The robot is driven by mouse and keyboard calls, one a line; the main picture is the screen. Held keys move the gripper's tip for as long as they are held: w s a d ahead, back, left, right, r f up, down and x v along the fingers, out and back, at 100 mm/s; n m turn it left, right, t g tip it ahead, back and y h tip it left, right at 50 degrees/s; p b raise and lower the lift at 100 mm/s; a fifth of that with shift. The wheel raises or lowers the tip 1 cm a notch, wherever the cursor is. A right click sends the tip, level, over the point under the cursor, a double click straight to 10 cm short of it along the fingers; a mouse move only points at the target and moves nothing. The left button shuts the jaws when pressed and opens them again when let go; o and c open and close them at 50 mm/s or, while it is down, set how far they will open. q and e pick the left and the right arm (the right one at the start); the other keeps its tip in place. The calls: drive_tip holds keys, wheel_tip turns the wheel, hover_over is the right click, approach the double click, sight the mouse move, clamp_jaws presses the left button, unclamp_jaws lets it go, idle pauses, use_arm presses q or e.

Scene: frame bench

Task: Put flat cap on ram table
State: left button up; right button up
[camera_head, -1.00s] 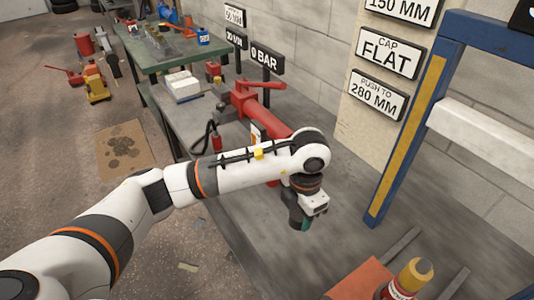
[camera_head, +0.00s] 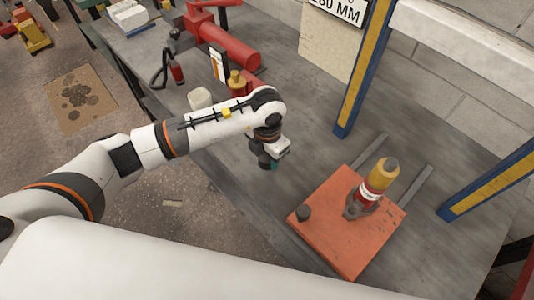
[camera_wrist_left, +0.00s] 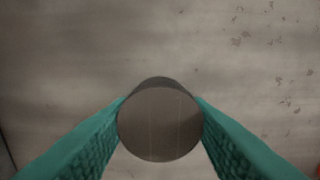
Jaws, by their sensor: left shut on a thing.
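My left gripper (camera_head: 270,164) points down above the grey bench, left of the orange plate. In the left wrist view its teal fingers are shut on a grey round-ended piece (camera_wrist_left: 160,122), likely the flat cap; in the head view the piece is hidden. A small dark cylinder (camera_head: 303,213) sits at the plate's left corner. My right gripper is not in view.
A blue frame with yellow stripes (camera_head: 363,75) rises behind and beside the plate. Grey rails (camera_head: 409,189) run behind it. A red pump (camera_head: 228,46) and yellow-topped container (camera_head: 237,82) stand behind my left arm. The bench between gripper and plate is bare.

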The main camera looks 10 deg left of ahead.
use_arm(q)
drive_tip(key=shift+f, duration=0.1)
drive_tip(key=o, duration=1.1)
drive_tip(key=shift+c, duration=0.2)
drive_tip(key=shift+r, duration=0.35)
wheel_tip(320, 180, up, 12)
drive_tip(key=shift+f, duration=0.2)
